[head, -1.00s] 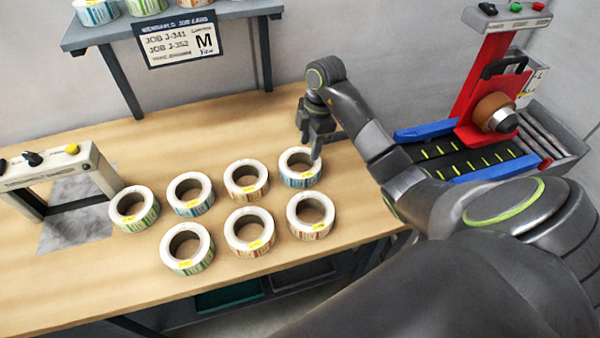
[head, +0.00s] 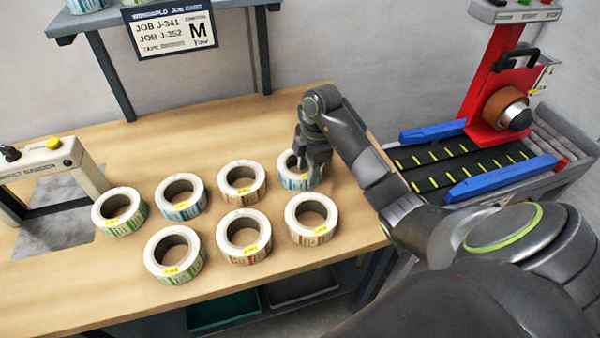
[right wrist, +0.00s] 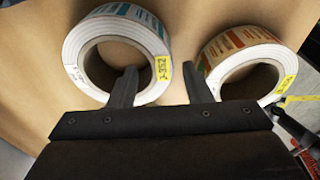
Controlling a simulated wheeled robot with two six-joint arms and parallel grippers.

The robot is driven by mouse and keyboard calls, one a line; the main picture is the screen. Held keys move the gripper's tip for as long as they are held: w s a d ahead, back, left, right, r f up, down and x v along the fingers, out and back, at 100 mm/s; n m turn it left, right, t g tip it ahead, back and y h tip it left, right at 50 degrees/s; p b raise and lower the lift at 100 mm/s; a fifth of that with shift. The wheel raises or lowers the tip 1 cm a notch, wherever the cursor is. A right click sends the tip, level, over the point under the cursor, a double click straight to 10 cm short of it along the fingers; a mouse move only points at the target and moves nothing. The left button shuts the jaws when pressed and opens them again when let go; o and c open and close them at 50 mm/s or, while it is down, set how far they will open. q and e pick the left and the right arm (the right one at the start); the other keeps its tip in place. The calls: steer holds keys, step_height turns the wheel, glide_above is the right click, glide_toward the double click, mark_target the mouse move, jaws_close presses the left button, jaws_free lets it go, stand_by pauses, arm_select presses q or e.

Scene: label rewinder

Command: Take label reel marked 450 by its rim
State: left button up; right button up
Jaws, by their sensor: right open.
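Several white label reels with coloured sides and yellow tags stand on the wooden bench. The tags are too small to read in the head view, so I cannot tell which reel is marked 450. My right gripper (head: 309,178) is open at the right side of the far-right blue-sided reel (head: 287,171), partly hiding it. In the right wrist view, my right gripper (right wrist: 160,78) has one finger over this blue reel's rim (right wrist: 82,82) and the other near an orange-sided reel (right wrist: 205,62). Contact is unclear. My left gripper is not in view.
The orange-sided reel (head: 312,236) stands close in front of the blue one, near the bench edge. Other reels (head: 242,200) crowd the left. A red rewinder (head: 487,112) with blue guides is at the right. A grey frame (head: 85,165) stands at the left.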

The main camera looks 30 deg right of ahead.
step_height(320, 180, down, 4)
steer(key=shift+s+a+r+p, duration=0.1)
steer(key=shift+r+p, duration=0.05)
steer(key=shift+p, duration=0.15)
jaws_close()
steer(key=shift+r, duration=0.1)
